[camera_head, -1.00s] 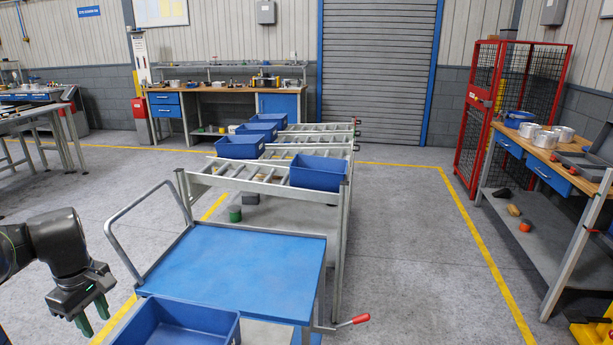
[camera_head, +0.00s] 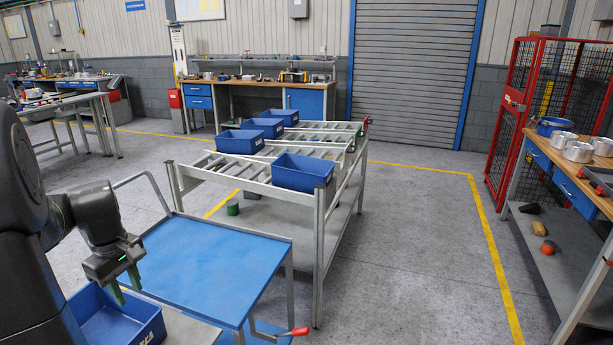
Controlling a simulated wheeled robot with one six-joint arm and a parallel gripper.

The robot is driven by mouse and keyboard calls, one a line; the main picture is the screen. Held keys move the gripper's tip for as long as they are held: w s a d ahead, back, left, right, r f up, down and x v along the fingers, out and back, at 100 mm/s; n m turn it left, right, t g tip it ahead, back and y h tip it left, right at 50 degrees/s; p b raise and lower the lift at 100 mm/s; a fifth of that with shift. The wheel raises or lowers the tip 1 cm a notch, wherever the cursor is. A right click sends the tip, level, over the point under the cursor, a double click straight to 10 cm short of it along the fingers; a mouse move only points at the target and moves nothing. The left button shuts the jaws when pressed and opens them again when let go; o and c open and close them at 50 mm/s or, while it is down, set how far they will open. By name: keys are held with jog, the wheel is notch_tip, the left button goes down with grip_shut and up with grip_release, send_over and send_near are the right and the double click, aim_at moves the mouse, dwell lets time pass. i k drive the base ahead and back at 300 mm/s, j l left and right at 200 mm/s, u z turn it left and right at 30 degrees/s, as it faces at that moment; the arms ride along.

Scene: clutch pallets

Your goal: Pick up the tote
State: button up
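Several blue totes are in view. One tote (camera_head: 302,170) sits on the near end of the roller rack (camera_head: 237,184). Two more totes, a nearer one (camera_head: 240,141) and a farther one (camera_head: 262,127), stand farther back on the rollers, with another behind them (camera_head: 283,115). A blue tote (camera_head: 150,325) is at the lower left, beside the blue cart top (camera_head: 205,262), partly hidden by my arm. My gripper (camera_head: 125,284) points down over this tote's rim area. Its green-tipped fingers are apart with nothing seen between them.
The cart has a grey push handle (camera_head: 143,180) and a red-tipped lever (camera_head: 299,331). A workbench (camera_head: 560,160) with metal parts stands at the right, near a red mesh cage (camera_head: 518,130). The floor between rack and bench is clear.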

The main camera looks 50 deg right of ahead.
aim_at(290, 170)
jog(key=l, duration=0.7)
jog(key=k+l, duration=0.1)
jog(key=l, duration=0.6)
jog(key=k+l, duration=0.1)
jog(key=l, duration=1.3)
jog(key=i+l, duration=0.75)
jog(key=l, duration=0.25)
jog(key=i+l+u, duration=0.1)
jog(key=i+l, duration=0.3)
